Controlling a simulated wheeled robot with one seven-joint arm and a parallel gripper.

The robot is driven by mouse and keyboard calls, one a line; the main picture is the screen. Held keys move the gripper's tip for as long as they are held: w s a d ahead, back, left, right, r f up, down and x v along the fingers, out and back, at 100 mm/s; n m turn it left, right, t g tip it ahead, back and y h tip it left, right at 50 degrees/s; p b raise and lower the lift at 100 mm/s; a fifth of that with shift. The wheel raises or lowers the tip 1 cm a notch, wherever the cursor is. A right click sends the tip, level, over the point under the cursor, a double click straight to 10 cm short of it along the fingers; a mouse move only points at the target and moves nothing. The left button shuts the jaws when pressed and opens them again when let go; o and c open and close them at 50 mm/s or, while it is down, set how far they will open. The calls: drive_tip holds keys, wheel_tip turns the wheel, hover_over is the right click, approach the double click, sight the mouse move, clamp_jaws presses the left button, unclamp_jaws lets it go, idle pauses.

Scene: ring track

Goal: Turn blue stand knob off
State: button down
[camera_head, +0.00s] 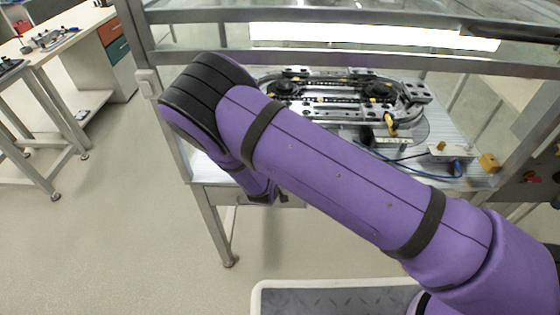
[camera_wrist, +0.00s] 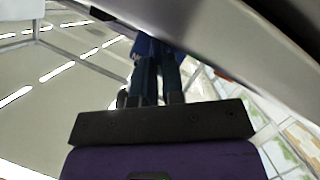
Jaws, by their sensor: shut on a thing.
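In the wrist view, my gripper (camera_wrist: 158,70) reaches up to a blue part at its fingertips, which looks like the blue stand knob (camera_wrist: 146,46). The dark fingers are close together and shut on it. The knob's outline is partly covered by the fingers and by a grey metal surface close above, so its turned position cannot be told. In the head view, my purple arm bends down in front of the metal table, and its end lies low at the table's front edge. The fingers and the held knob are hidden there.
The ring track (camera_head: 340,97) lies on the table behind my arm. A small white box with a blue part (camera_head: 457,166) and a yellow block (camera_head: 489,163) are at the right. Metal frame bars (camera_head: 340,58) cross above.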

idle(0.3)
drive_tip(key=c, duration=1.2)
unclamp_jaws()
drive_tip(key=v, duration=1)
drive_tip(key=shift+s+a, duration=0.2)
drive_tip(key=shift+s, duration=0.15)
